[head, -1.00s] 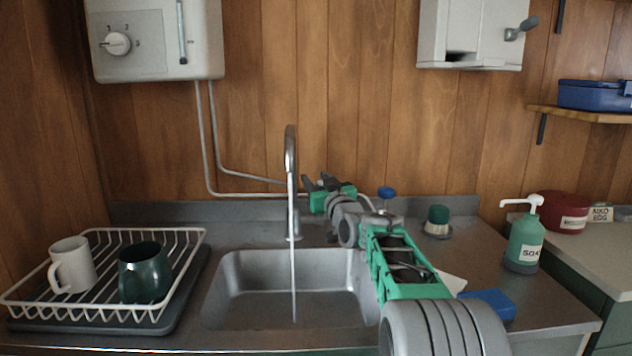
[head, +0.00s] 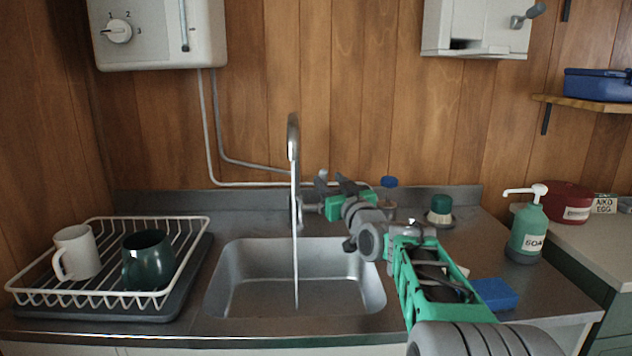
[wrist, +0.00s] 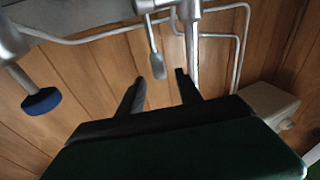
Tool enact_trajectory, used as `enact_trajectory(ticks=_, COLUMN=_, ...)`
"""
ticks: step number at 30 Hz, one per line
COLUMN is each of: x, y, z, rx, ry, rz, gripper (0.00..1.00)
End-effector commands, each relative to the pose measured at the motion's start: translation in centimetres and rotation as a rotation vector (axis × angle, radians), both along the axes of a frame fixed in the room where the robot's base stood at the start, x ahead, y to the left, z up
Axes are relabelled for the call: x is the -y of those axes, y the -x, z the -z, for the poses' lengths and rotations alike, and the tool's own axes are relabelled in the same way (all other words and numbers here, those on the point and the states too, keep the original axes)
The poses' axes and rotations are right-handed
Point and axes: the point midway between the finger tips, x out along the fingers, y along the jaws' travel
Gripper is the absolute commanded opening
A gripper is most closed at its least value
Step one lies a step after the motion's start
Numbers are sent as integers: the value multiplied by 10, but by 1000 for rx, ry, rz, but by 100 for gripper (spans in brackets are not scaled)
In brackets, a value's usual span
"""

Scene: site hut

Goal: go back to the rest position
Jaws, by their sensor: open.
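My gripper (head: 334,182) is open and empty, its two dark fingers apart, just right of the tap (head: 293,140) at the back of the sink. In the wrist view the open fingers of my gripper (wrist: 160,85) point towards the wood wall, with a grey paddle-shaped lever (wrist: 157,65) showing between and beyond them. I cannot tell whether a finger touches it. My green and grey arm reaches in from the lower right, over the right side of the sink (head: 245,262). A thin stream of water (head: 295,265) runs from the tap into the sink.
A white rack (head: 100,298) with a white mug (head: 76,252) and a dark green mug (head: 148,260) stands left. A blue knob (head: 388,182), scrubber (head: 440,210), blue sponge (head: 495,293) and soap bottle (head: 527,233) are right. A wall heater (head: 160,35) hangs above left.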

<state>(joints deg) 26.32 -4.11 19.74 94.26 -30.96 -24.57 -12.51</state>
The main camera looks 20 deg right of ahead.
Motion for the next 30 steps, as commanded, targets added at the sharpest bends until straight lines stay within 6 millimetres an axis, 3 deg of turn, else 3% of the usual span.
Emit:
enact_trajectory(ticks=4, x=-10, y=3, z=-6, rx=-39, ry=1, rz=-8, gripper=42)
enact_trajectory(ticks=8, x=-52, y=25, z=-9, rx=-253, ry=4, rz=-38, gripper=42)
enact_trajectory(ticks=11, x=-95, y=76, z=2, rx=-536, ry=5, rz=-56, gripper=42)
enact_trajectory(ticks=14, x=-125, y=153, z=20, rx=-836, ry=3, rz=-48, gripper=42)
enact_trajectory(ticks=15, x=-132, y=187, z=27, rx=-948, ry=3, rz=-39, gripper=42)
enact_trajectory(ticks=18, x=-142, y=263, z=42, rx=-1179, ry=0, rz=-7, gripper=42)
enact_trajectory(ticks=21, x=-144, y=317, z=52, rx=-1331, ry=-4, rz=22, gripper=42)
enact_trajectory(ticks=24, x=-145, y=343, z=59, rx=-1403, ry=-6, rz=40, gripper=42)
enact_trajectory(ticks=30, x=-144, y=347, z=66, rx=-1418, ry=-7, rz=43, gripper=42)
